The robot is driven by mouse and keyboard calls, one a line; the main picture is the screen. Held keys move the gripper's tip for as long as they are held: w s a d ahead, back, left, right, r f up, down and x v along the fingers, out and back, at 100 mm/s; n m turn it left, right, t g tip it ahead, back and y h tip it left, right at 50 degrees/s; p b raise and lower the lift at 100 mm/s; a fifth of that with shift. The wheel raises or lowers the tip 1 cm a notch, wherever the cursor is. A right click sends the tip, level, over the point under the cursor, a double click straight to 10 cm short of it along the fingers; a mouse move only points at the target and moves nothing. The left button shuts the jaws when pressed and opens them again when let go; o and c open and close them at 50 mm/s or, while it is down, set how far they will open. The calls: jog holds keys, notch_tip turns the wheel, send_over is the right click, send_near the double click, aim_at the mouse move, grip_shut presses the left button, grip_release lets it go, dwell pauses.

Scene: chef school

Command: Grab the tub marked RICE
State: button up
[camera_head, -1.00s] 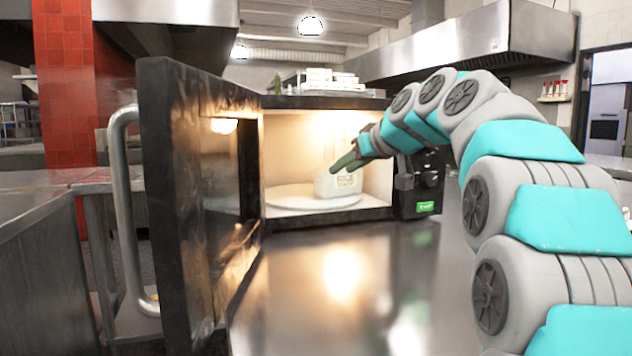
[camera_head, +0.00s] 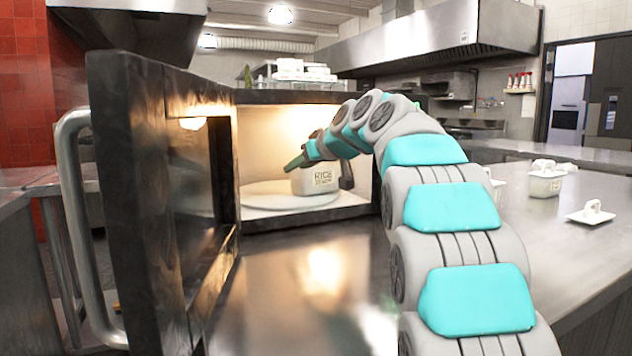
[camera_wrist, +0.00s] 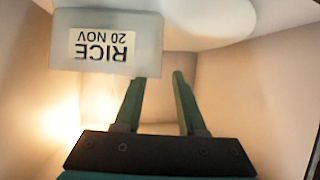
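The white tub marked RICE (camera_head: 318,183) stands upright inside the open microwave, on the round turntable (camera_head: 262,199). Its label reads RICE 20 NOV and appears upside down in the wrist view (camera_wrist: 62,52). My gripper (camera_head: 290,166) reaches into the microwave, with a green finger in front of the tub's upper left part. In the wrist view my gripper (camera_wrist: 157,76) is open, its two green fingers apart with nothing seen between them. The tub is mostly left of the left finger, whose tip overlaps the tub's right edge; I cannot tell if they touch.
The dark microwave door (camera_head: 150,200) stands wide open on the left, with a large metal handle (camera_head: 70,230). The cavity walls are close around my gripper. The steel counter (camera_head: 300,290) in front is clear. White containers (camera_head: 545,182) stand on the counter at right.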

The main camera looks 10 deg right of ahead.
grip_shut()
dwell(1.4)
